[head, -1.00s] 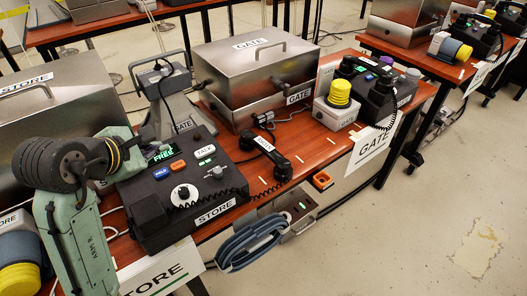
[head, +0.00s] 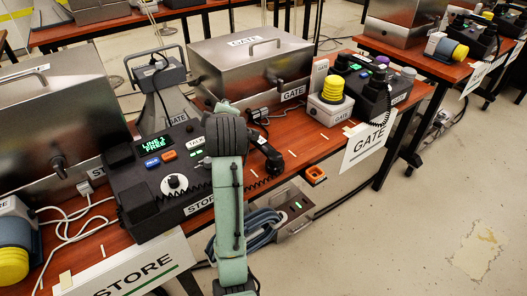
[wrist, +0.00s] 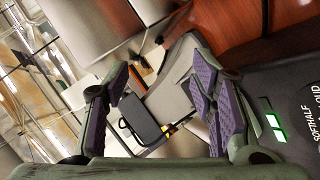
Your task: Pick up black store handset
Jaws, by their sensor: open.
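The black store handset (head: 272,157) lies on the red-brown tabletop at the right of the black STORE phone base (head: 140,200). A coiled cord runs from the handset towards the base, and my arm covers part of the handset and cord in the head view. I cannot make the handset out in the wrist view. My gripper (wrist: 160,75) shows in the wrist view with two purple-padded fingers spread apart and nothing between them. Beyond the fingers are a grey stand and a dark handle. In the head view my wrist hides the fingers.
A yellow-capped unit (head: 333,88) and the black GATE phone (head: 372,95) are to the right. A small orange frame (head: 315,174) is at the table's front edge. A grey box (head: 293,212) with coiled blue cable sits below.

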